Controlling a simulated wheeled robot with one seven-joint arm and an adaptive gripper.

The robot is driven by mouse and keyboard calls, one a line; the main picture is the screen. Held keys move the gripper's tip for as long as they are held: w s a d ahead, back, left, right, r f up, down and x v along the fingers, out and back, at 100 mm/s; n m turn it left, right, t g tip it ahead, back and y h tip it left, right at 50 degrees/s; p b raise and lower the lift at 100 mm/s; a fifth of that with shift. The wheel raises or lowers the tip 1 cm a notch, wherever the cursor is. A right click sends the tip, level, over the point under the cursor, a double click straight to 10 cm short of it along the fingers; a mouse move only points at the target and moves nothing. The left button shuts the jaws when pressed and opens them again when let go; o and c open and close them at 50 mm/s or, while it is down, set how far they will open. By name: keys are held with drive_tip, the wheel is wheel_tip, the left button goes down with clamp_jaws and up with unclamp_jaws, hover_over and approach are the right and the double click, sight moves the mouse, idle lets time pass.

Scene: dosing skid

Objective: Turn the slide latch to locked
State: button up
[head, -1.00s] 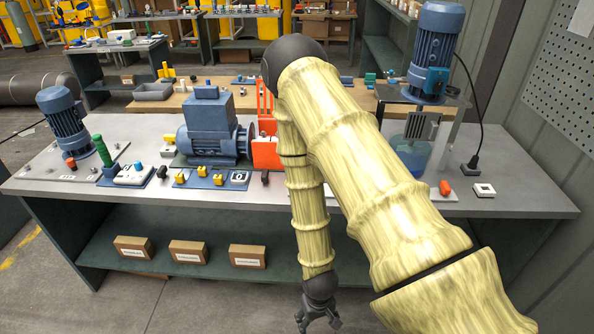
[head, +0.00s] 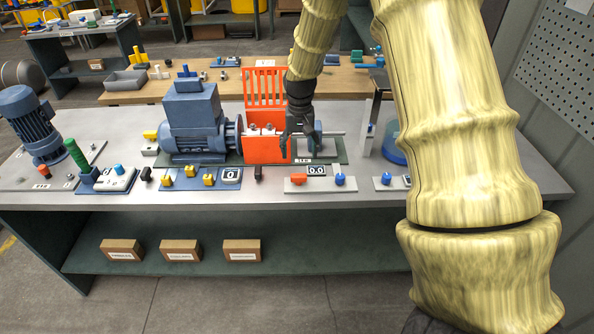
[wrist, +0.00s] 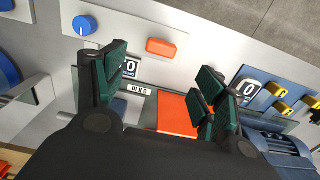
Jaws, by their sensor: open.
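I cannot tell for certain which part is the slide latch. My gripper (head: 300,150) is open and empty, pointing down over the bench, in front of the orange guard (head: 264,88). In the wrist view its two green-padded fingers (wrist: 165,78) stand apart. An orange panel (wrist: 177,114) shows between and beyond them. An orange knob (head: 298,180) and a blue knob (head: 340,179) sit on a light plate at the bench front, nearer than the gripper. They also show in the wrist view as an orange block (wrist: 161,48) and a blue dial (wrist: 85,25).
A blue motor (head: 192,125) stands left of the guard. A blue panel with yellow knobs (head: 208,179) and a green upright handle (head: 76,153) lie further left. A blue motor (head: 28,118) is at the far left. The bench's front strip (head: 130,198) is mostly clear.

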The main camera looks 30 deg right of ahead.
sight(299, 175)
drive_tip(key=shift+f+p, duration=1.7)
drive_tip(key=shift+f, duration=3.6)
drive_tip(key=shift+a, duration=0.1)
drive_tip(key=c, duration=1)
